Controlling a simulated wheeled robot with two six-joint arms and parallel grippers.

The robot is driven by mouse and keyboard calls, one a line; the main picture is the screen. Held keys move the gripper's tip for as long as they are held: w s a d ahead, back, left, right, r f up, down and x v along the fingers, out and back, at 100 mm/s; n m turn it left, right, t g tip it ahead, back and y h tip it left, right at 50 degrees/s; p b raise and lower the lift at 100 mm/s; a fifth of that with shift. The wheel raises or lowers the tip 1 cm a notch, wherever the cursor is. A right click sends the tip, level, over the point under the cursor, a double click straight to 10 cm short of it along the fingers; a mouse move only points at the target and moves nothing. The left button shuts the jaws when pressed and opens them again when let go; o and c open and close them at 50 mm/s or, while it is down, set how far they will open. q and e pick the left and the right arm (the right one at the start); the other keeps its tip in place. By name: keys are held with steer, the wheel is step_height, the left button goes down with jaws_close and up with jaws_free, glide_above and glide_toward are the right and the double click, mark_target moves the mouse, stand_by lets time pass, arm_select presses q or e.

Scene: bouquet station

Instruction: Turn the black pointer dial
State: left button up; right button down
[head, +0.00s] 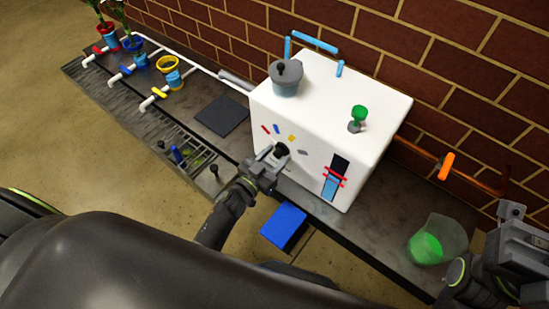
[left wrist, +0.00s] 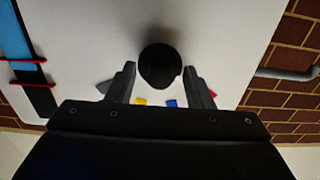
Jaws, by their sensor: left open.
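The black pointer dial (head: 282,149) is on the front face of the white box (head: 312,100). Coloured marks in red, blue, yellow and grey sit in an arc above it. My left gripper (head: 271,160) is open at the dial, with its fingers close to the front face. In the left wrist view the dial (left wrist: 160,65) shows dark and round between the two open fingers (left wrist: 161,88), with a visible gap on each side. The direction of its pointer cannot be made out. My right gripper (head: 522,232) is at the right edge, and its fingers are unclear.
A grey pot (head: 286,79) and a green cup-shaped knob (head: 358,117) are on top of the box. A blue block (head: 284,226) is below its front. A clear container with green contents (head: 430,245) stands right. A dark pad (head: 221,116) and pipes with coloured valves are left.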

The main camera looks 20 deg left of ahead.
arm_select(q)
steer(key=c, duration=1)
steer(key=shift+m, duration=0.4)
steer(key=m, duration=0.3)
steer(key=shift+p, duration=0.35)
steer(key=shift+m, duration=2)
